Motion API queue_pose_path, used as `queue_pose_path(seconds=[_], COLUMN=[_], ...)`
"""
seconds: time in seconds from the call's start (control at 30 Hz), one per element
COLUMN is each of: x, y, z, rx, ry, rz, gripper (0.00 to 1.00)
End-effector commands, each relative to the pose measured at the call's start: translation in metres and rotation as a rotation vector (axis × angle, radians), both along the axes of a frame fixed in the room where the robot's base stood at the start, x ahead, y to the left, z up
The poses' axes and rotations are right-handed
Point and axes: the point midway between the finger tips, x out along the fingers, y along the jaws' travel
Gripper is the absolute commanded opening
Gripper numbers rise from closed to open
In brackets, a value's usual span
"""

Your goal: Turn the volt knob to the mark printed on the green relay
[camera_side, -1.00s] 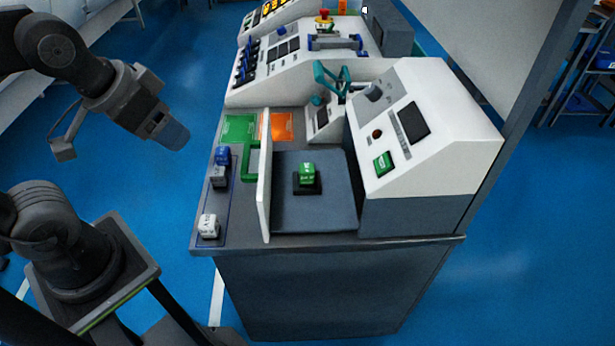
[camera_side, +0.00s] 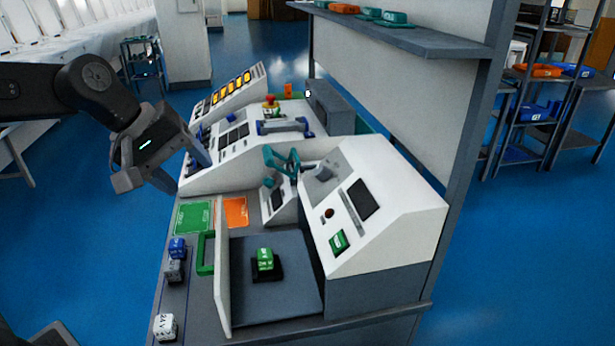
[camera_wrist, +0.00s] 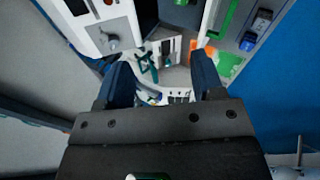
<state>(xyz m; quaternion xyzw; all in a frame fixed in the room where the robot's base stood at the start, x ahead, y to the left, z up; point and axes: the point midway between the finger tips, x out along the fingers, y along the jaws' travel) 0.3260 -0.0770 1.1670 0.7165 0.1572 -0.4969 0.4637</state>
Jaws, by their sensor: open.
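The green relay (camera_side: 265,258) sits upright in a dark socket on the grey bay floor; white print shows on it, too small to read. A grey knob (camera_side: 323,172), which looks like the volt knob, is on the upper face of the white sloped panel (camera_side: 390,222). This knob also shows in the wrist view (camera_wrist: 112,42), at upper left; its setting is unreadable. My gripper (camera_side: 202,155) is in the air left of the panel, apart from the knob and relay. In the wrist view my gripper (camera_wrist: 163,76) has its two blue fingers apart with nothing held between them.
Blue, grey and white relays (camera_side: 165,326) line the left edge. A teal lever (camera_side: 282,160) stands beside the knob. A dark post and shelf (camera_side: 420,38) rise behind the panel.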

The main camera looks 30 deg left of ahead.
Motion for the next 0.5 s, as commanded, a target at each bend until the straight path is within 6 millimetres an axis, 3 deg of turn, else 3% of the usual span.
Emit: queue_pose_path(seconds=[0.03, 0.3, 0.4, 0.5], x=[0.026, 0.155, 0.19, 0.213], y=[-0.001, 0.0, 0.005, 0.009], z=[0.0, -0.011, -0.021, -0.03], rx=[-0.106, -0.695, -0.861, -0.974], ry=[0.043, 0.305, 0.399, 0.469], rz=[0.127, 0.852, 1.059, 1.204], gripper=[0.62, 0.62, 0.62, 0.62])
